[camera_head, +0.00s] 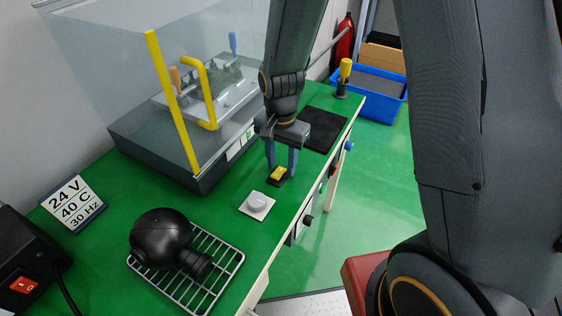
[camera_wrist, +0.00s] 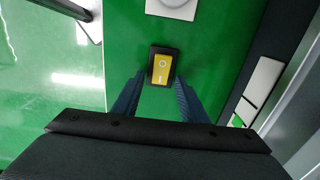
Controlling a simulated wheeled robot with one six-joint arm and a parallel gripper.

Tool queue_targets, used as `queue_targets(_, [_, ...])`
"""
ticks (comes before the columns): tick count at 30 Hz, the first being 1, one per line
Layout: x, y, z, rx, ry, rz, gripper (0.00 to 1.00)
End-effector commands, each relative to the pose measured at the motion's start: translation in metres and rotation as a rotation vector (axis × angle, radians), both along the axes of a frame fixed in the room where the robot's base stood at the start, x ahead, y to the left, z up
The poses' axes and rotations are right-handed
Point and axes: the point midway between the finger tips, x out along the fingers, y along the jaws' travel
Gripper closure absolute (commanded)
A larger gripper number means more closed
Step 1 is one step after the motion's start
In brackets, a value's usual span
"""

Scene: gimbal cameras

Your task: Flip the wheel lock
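A small rocker switch with a yellow rocker in a black frame (camera_head: 278,174) sits on the green bench top near its front edge. In the wrist view the switch (camera_wrist: 162,68) shows an O and an I mark. No label names it as the wheel lock. My gripper (camera_head: 281,165) points down right at the switch. Its two blue-grey fingers are apart with nothing between them in the wrist view (camera_wrist: 160,92). The fingertips are on either side of the switch's lower end; I cannot tell whether they touch it.
A white round knob on a square plate (camera_head: 257,204) is beside the switch. A wire rack (camera_head: 222,268) with a black round device (camera_head: 160,238), a glass-fronted case with a yellow handle (camera_head: 205,95), a black mat (camera_head: 322,130) and a yellow-topped lever (camera_head: 344,75) share the bench.

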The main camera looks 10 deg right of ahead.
Motion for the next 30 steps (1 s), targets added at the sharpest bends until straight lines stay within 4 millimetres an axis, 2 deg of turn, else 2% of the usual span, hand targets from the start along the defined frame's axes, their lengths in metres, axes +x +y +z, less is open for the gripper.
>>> queue_targets(4, [0.0, 0.0, 0.0002, 0.0, 0.0, 0.0, 0.63])
queue_targets(11, [0.0, 0.0, 0.0003, 0.0, 0.0, 0.0, 1.0])
queue_targets(30, [-0.0038, 0.0045, -0.001, -0.101, -0.124, 0.005, 1.0])
